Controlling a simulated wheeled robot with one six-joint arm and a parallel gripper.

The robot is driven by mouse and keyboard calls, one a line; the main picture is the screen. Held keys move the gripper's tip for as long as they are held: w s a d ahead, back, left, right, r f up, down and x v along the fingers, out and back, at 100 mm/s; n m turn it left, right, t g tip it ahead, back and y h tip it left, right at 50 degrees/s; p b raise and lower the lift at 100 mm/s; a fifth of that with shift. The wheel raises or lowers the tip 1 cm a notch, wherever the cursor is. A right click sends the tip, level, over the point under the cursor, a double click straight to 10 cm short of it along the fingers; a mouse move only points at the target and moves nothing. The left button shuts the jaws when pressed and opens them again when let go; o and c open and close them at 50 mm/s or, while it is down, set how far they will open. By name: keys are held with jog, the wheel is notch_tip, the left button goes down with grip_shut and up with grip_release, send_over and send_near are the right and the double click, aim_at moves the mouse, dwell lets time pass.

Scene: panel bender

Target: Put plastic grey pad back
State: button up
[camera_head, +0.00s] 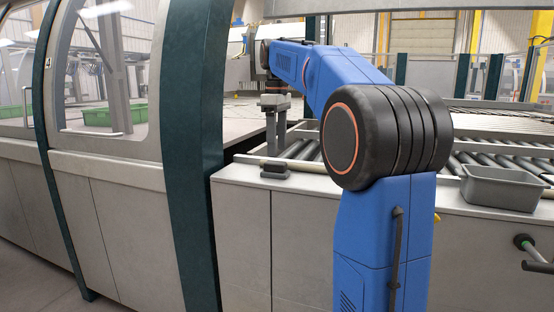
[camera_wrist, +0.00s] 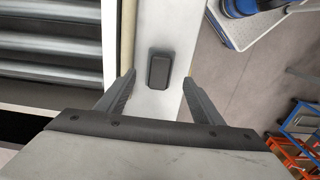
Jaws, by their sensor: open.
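A small dark grey pad (camera_head: 275,170) lies on the light ledge (camera_head: 310,181) at the front of the roller conveyor. In the wrist view the pad (camera_wrist: 159,70) is a rounded rectangle lying flat on the pale ledge strip. My gripper (camera_head: 277,150) points down just above the pad in the head view. In the wrist view my gripper (camera_wrist: 158,80) is open, with one finger on each side of the pad and clear gaps between. Nothing is held. My blue arm covers part of the conveyor.
A grey plastic bin (camera_head: 503,187) stands on the ledge to the right. Metal rollers (camera_head: 306,151) lie behind the ledge. A dark green machine post (camera_head: 196,150) rises close to the left of my gripper. In the wrist view, open floor (camera_wrist: 235,90) lies right of the ledge.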

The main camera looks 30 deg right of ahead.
aim_at(277, 162)
jog(key=shift+r, duration=2.55)
jog(key=s+a+f+m+t, duration=0.1)
jog(key=s+a+f, duration=0.4)
jog(key=s+f, duration=0.5)
jog(key=s+a+f+m+t, duration=0.2)
jog(key=s+a+f+m, duration=0.2)
jog(key=s+f, duration=0.6)
jog(key=s+a+f+m+t, duration=0.1)
jog(key=s+a+f+m, duration=0.1)
jog(key=s+a+f, duration=0.5)
jog(key=s+f, duration=0.3)
jog(key=f, duration=0.4)
jog(key=shift+f+m+t, duration=0.3)
jog(key=shift+f+t, duration=0.05)
jog(key=shift+t, duration=0.05)
jog(key=shift+c, duration=0.6)
